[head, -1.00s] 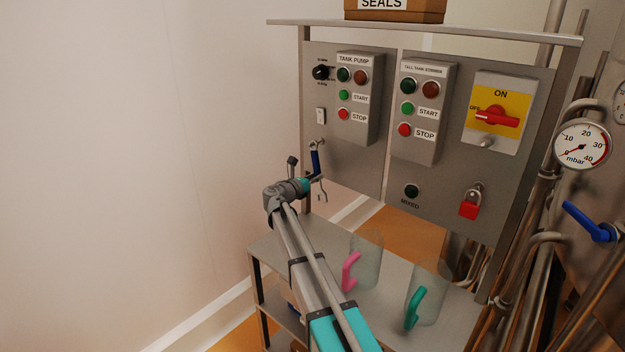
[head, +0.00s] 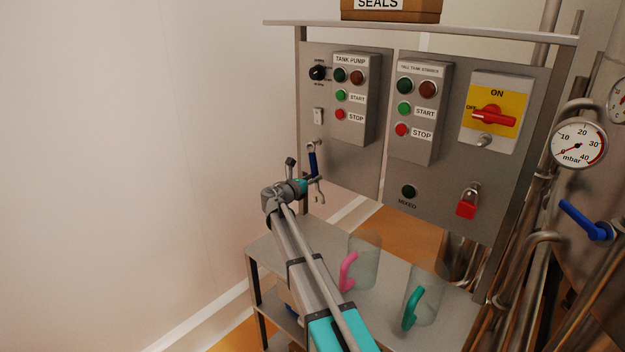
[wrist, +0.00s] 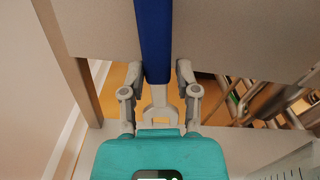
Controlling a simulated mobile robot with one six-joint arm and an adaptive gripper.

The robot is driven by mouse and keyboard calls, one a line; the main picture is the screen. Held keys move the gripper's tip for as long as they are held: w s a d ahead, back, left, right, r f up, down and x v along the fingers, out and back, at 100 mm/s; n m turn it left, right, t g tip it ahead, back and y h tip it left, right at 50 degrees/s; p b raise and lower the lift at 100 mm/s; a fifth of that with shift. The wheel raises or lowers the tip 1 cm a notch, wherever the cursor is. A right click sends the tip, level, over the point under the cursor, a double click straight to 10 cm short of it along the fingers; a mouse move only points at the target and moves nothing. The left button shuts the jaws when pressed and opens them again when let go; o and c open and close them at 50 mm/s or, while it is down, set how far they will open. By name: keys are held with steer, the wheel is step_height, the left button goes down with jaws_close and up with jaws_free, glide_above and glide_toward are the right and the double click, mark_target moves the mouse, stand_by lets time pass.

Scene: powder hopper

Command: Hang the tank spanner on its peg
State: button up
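The tank spanner has a blue handle (head: 313,163) and a grey open jaw at its lower end. It hangs roughly upright in front of the left part of the grey panel, with its upper end close to a small peg below the white switch. I cannot tell whether the spanner's eye is around the peg or only beside it. My gripper (head: 307,186) is at the lower handle. In the wrist view the gripper's fingers (wrist: 159,75) are on both sides of the handle (wrist: 154,35), close against it, with the jaw (wrist: 160,112) showing beyond.
The panel (head: 345,175) carries the tank pump box (head: 352,95), the stirrer box (head: 418,110) and a red padlock (head: 467,205). Below, a metal table (head: 285,245) bears a pink-handled jug (head: 365,255) and a green-handled jug (head: 428,290). Pipes crowd the right.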

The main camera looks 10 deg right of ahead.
steer(key=o, duration=0.3)
steer(key=shift+a, duration=0.1)
steer(key=v, duration=1.2)
steer(key=shift+r, duration=0.1)
stand_by(0.4)
